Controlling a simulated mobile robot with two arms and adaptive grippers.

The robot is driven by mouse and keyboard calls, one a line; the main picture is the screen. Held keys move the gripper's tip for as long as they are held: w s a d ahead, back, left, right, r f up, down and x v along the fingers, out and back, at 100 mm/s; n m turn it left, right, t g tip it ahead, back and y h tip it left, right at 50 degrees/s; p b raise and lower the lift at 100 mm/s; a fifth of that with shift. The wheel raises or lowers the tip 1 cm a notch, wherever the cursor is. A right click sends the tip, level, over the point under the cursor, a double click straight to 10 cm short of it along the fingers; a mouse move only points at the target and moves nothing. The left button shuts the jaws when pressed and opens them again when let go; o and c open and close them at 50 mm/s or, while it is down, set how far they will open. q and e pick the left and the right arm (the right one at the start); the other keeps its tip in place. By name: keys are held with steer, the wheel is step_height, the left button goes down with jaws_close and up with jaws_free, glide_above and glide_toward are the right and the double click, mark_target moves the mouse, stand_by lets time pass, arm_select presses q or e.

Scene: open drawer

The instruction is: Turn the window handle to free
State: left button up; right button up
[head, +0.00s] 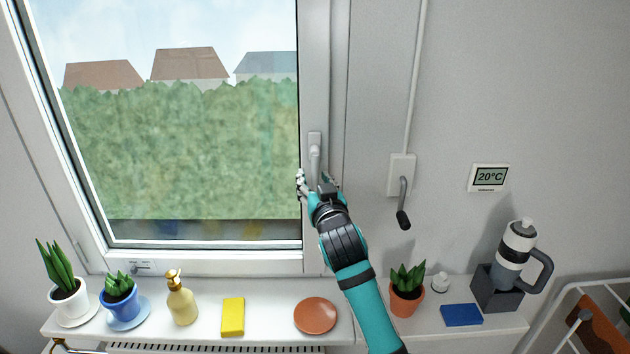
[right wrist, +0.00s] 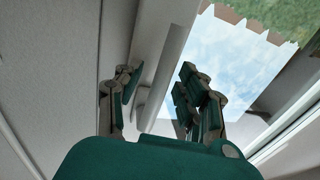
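The white window handle (head: 315,151) is on the right side of the window frame (head: 317,60). Its lever hangs straight down from its base plate. My right gripper (head: 315,184) is at the lower end of the lever, one finger on each side of it in the picture. In the right wrist view the fingers of the right gripper (right wrist: 160,95) stand apart, with a pale part of the handle between them. I cannot see clear contact. The lever's lower end is partly hidden by the gripper. The window sash looks closed. My left gripper is in neither view.
The sill holds a yellow soap bottle (head: 182,303), a yellow sponge (head: 233,316), a terracotta saucer (head: 315,315) and a potted plant (head: 407,291) beside my right arm. A crank (head: 403,203) hangs on the wall to the right.

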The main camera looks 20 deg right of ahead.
jaws_close()
steer(key=shift+w+f, duration=0.15)
stand_by(0.4)
